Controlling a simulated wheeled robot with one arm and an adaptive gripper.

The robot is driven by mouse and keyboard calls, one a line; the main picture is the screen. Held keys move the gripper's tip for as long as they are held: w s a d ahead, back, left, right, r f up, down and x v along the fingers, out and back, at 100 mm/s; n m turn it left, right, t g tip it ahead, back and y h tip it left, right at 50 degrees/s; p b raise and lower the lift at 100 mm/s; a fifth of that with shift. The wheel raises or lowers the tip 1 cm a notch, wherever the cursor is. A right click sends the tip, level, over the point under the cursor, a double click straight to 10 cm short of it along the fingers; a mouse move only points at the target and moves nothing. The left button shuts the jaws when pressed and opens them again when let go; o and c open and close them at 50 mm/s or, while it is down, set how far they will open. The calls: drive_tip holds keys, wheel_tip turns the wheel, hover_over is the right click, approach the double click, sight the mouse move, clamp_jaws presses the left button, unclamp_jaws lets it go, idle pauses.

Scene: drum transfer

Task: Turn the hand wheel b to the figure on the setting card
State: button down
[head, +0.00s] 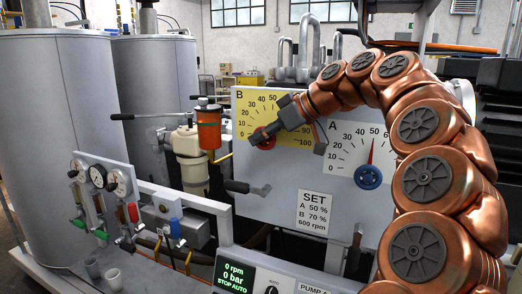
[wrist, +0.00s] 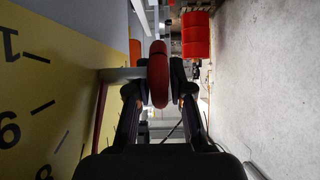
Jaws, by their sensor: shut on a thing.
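The red hand wheel b (head: 259,134) sits at the lower part of the yellow dial B (head: 250,104) on the grey panel. My gripper (head: 266,136) reaches it from the upper right. In the wrist view the red wheel's rim (wrist: 158,84) stands edge-on between the two fingers of my gripper (wrist: 159,78), which is shut on it. The yellow dial (wrist: 40,75) fills the left of that view. My gripper covers part of dial B, and I cannot read its pointer. The setting card (head: 314,210) reads A 50 %, B 70 %, 600 rpm.
White dial A (head: 345,150) has its needle near 50, with a blue hand wheel (head: 368,177) below. A display (head: 238,277) reads 0 rpm, 0 bar.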

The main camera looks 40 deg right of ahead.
drive_tip(key=shift+t+y+b, duration=0.4)
drive_tip(key=shift+t+b, duration=0.2)
drive_tip(key=shift+b, duration=0.55)
drive_tip(key=c, duration=1)
unclamp_jaws()
drive_tip(key=shift+c, duration=0.2)
drive_tip(key=shift+s+r, duration=0.1)
drive_tip(key=v, duration=1.1)
drive_tip(key=shift+s+d, duration=0.2)
drive_tip(key=shift+s, duration=0.15)
drive_tip(key=shift+r, duration=0.1)
